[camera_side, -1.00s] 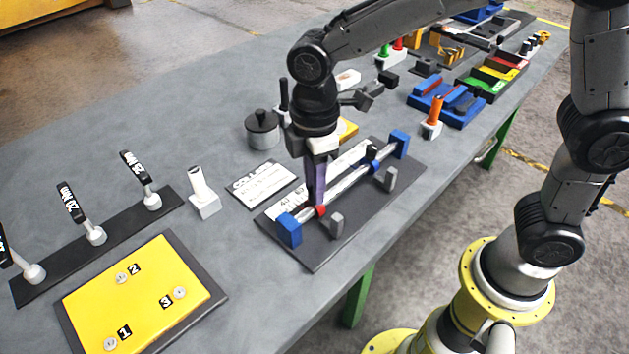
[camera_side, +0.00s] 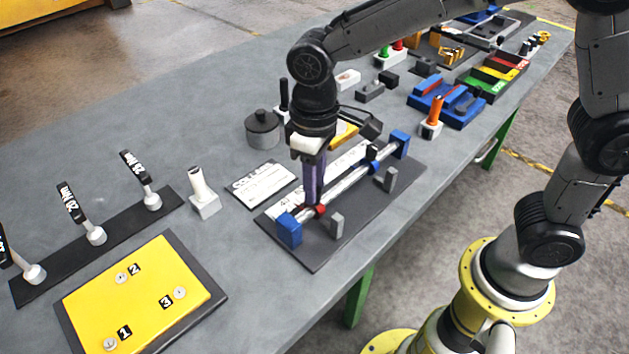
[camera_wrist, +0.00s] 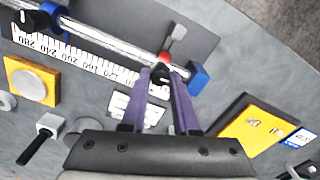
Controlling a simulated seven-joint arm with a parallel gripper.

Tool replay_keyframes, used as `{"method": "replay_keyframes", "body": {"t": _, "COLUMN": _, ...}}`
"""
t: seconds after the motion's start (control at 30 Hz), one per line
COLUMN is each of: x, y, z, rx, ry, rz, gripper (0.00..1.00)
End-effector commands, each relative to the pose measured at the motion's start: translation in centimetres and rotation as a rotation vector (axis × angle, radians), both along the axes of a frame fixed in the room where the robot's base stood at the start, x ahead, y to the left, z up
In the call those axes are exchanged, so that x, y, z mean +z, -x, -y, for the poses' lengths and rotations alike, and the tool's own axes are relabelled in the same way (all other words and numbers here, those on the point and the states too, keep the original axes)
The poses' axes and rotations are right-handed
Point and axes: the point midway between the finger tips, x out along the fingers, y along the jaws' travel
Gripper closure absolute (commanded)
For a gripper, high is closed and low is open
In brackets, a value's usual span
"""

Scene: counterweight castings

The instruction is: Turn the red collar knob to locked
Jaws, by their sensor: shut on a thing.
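The red collar (camera_side: 319,211) sits on the silver rod (camera_side: 345,183) near its near-left end, beside a blue end block (camera_side: 289,231). It also shows in the wrist view (camera_wrist: 165,56). My gripper (camera_side: 313,201) points down at the collar, its purple fingers shut on the red collar's black knob (camera_wrist: 161,73). The fingers hide most of the knob, so its locked or unlocked setting cannot be read. A blue collar (camera_side: 374,167) with its own black knob (camera_wrist: 28,18) sits farther along the rod.
A numbered white scale (camera_wrist: 85,65) lies alongside the rod. Grey posts (camera_side: 337,226) (camera_side: 390,180) stand on the dark base plate. A printed card (camera_side: 262,184) lies to the left. A yellow board (camera_side: 140,295) and a white-handled piece (camera_side: 203,195) stand farther left.

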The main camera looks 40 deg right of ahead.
Motion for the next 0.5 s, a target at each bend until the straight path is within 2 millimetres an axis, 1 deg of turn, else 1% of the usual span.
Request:
{"method": "replay_keyframes", "body": {"t": 0.2, "x": 0.2, "y": -0.05, "z": -0.03, "rx": -0.075, "ry": -0.002, "rz": 0.003, "gripper": 1.0}}
{"method": "replay_keyframes", "body": {"t": 0.5, "x": 0.2, "y": -0.06, "z": -0.03, "rx": -0.105, "ry": -0.003, "rz": 0.004, "gripper": 1.0}}
